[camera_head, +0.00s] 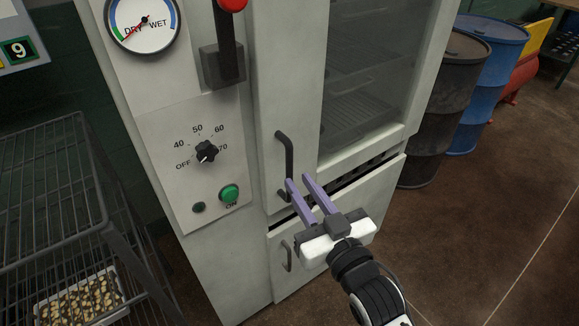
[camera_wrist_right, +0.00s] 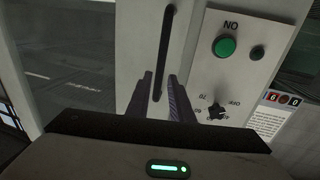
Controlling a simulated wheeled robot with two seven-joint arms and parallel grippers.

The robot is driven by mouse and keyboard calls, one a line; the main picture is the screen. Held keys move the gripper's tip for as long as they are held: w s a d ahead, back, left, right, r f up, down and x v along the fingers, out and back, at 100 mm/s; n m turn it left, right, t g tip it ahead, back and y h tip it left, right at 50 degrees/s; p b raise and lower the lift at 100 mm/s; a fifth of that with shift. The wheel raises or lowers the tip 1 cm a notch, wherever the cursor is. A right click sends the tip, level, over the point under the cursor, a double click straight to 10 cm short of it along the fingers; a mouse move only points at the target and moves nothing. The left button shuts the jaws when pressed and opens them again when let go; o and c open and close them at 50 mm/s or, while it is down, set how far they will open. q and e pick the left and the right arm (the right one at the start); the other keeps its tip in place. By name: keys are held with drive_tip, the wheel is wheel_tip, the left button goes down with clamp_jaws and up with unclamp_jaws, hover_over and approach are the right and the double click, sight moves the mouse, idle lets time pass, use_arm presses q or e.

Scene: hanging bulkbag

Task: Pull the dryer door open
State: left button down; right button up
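The dryer is a tall pale cabinet with a glass-windowed door (camera_head: 375,70), which looks shut. A dark vertical bar handle (camera_head: 286,150) is on the door's left part; it also shows in the right wrist view (camera_wrist_right: 165,50). My right gripper (camera_head: 299,181) is at the handle's lower end, its two purple fingers apart. In the right wrist view the lower handle lies between the fingers (camera_wrist_right: 159,88) in the picture. I cannot tell whether either finger touches it. One finger covers part of the handle's lower end in the head view. My left gripper is not in view.
Left of the door are a temperature knob (camera_head: 206,151), a green button (camera_head: 229,193), a red-knobbed lever (camera_head: 226,45) and a dial (camera_head: 143,20). A wire rack (camera_head: 60,150) stands left. A black barrel (camera_head: 440,100) and blue barrel (camera_head: 490,80) stand right. Floor is clear at lower right.

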sight(291, 171)
drive_tip(key=x, duration=0.6)
drive_tip(key=shift+w, duration=0.2)
drive_tip(key=shift+c, duration=0.4)
clamp_jaws()
